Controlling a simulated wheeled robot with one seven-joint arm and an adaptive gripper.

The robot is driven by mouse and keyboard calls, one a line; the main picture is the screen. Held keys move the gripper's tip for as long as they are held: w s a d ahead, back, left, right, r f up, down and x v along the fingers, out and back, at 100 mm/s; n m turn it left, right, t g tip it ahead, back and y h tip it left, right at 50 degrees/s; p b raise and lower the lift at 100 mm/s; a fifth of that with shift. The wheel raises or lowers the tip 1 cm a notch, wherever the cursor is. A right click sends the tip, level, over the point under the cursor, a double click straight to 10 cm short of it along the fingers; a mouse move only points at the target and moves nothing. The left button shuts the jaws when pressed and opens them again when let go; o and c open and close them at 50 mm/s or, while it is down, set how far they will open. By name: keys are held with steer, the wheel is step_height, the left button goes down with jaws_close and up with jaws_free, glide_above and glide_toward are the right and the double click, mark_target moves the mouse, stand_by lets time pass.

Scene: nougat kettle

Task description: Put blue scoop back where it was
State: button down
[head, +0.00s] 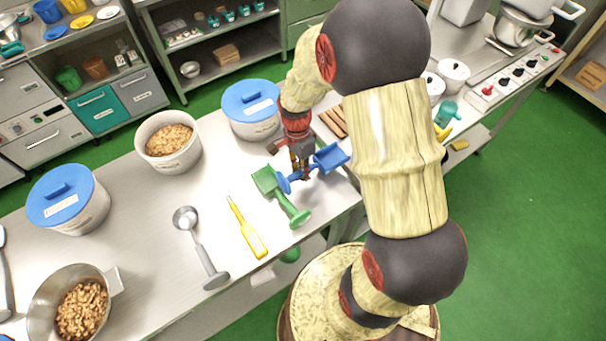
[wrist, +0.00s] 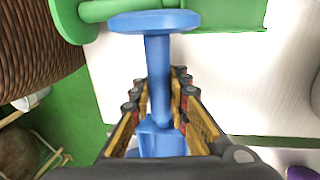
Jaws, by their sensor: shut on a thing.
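The blue scoop (head: 330,157) is at the right end of the metal table in the head view, just right of the green scoop (head: 281,194). My gripper (head: 299,172) is shut on the blue scoop's handle. In the wrist view the blue scoop (wrist: 157,75) runs between the two fingers (wrist: 160,100), with its round end cap toward the green scoop (wrist: 225,12). Whether the blue scoop touches the table or hangs just above it, I cannot tell.
Lidded tub (head: 251,112) and open tub of nuts (head: 168,143) stand behind. Brown sticks (head: 334,121) lie beyond my gripper. The table (head: 222,185) is bare between the tools.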

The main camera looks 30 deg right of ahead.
steer(key=c, duration=1.8)
jaws_free()
steer(key=shift+f, duration=0.1)
steer(key=shift+o, duration=0.4)
step_height(320, 180, up, 12)
steer(key=w+p, duration=0.2)
steer(key=s+a+r+n+t, duration=0.3)
steer(key=s+r+n, duration=0.4)
steer(key=r, duration=0.3)
steer(key=s+a+r+n+t, duration=0.4)
steer(key=s+a+r+n, duration=0.2)
steer(key=r+n, duration=0.4)
steer(key=shift+s+n+t, duration=0.3)
steer(key=shift+s, duration=0.3)
